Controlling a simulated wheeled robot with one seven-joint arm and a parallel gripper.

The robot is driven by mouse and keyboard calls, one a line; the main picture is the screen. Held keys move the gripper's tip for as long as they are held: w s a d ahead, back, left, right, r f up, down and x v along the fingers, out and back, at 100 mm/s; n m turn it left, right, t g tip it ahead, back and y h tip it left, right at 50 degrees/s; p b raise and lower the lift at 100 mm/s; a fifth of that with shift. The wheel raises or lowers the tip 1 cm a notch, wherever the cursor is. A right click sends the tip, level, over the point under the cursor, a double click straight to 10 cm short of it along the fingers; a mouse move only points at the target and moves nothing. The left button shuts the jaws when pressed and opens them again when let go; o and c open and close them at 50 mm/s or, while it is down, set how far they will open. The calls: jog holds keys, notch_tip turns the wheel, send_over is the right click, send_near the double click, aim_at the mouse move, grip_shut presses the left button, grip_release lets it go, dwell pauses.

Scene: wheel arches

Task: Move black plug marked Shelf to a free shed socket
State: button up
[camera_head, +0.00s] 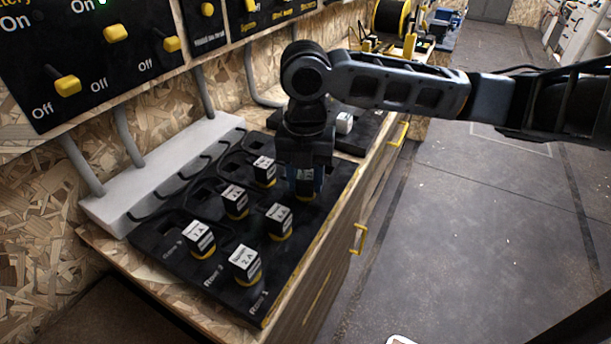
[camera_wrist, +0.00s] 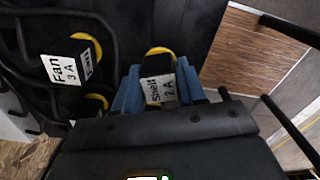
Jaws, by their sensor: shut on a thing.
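The black plug marked Shelf 2 A (camera_wrist: 158,88) shows in the wrist view between the two blue fingers of my gripper (camera_wrist: 157,90). In the head view my gripper (camera_head: 305,180) points down over the right side of the black socket board (camera_head: 180,262). The gripper is shut on the plug, which is mostly hidden by the fingers there. A yellow ring shows at the plug's far end in the wrist view. I cannot tell whether the plug is seated in the board or lifted.
Several other black plugs with white labels stand on the board, including one marked 1 A (camera_head: 200,238) and one marked 2 A (camera_head: 245,264). A Fan 3 A plug (camera_wrist: 70,68) is left of my gripper. Empty sockets (camera_head: 205,188) show near the white cable trunking (camera_head: 160,175).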

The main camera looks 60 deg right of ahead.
jog(key=shift+f, duration=0.35)
dwell(0.4)
jog(key=o, duration=1.6)
notch_tip(320, 180, up, 9)
jog(key=p, duration=0.7)
